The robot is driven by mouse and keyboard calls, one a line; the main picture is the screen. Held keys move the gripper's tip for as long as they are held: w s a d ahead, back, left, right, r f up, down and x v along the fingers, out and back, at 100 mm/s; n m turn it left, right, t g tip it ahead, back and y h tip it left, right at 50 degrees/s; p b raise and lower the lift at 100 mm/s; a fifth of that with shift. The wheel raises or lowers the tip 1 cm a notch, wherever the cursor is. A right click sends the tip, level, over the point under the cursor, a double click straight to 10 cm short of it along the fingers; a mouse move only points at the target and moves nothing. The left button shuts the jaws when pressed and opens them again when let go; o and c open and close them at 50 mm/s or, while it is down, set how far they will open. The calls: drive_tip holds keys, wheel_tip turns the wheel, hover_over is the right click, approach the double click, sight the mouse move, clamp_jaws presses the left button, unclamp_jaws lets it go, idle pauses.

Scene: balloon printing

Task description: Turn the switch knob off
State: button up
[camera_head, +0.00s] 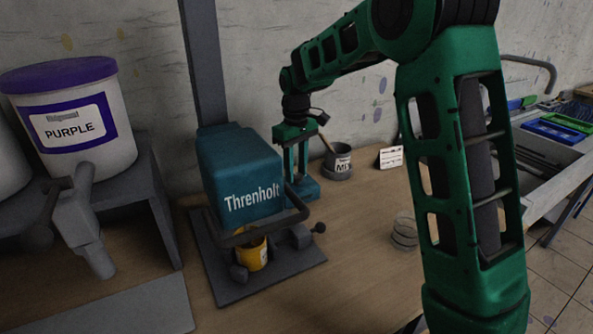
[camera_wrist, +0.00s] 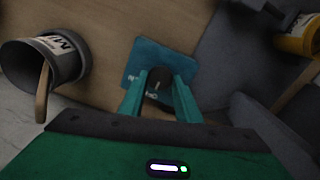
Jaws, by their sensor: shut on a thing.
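The switch knob (camera_wrist: 157,84) is a dark round knob with a light mark on its top. It sits on a teal switch plate (camera_wrist: 148,56) at the side of the Threnholt machine (camera_head: 240,175). My gripper (camera_wrist: 159,92) points down over the plate, with one teal finger on each side of the knob, shut on it. In the head view my gripper (camera_head: 296,176) is behind the machine's right side. The knob is hidden there, and only part of the switch plate (camera_head: 306,186) shows.
A grey cup labelled MI (camera_head: 342,163), with a wooden stick in it, stands close by. A yellow cup (camera_head: 252,254) sits in the machine's base. A white card (camera_head: 389,157) and a clear round container (camera_head: 405,231) are to the right. The table front is clear.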

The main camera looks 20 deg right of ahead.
sight(296, 174)
drive_tip(key=shift+w+d, duration=0.1)
drive_tip(key=shift+d, duration=0.05)
drive_tip(key=o, duration=1.1)
drive_tip(key=shift+c, duration=0.2)
wheel_tip(296, 174, up, 11)
drive_tip(key=shift+f, duration=0.1)
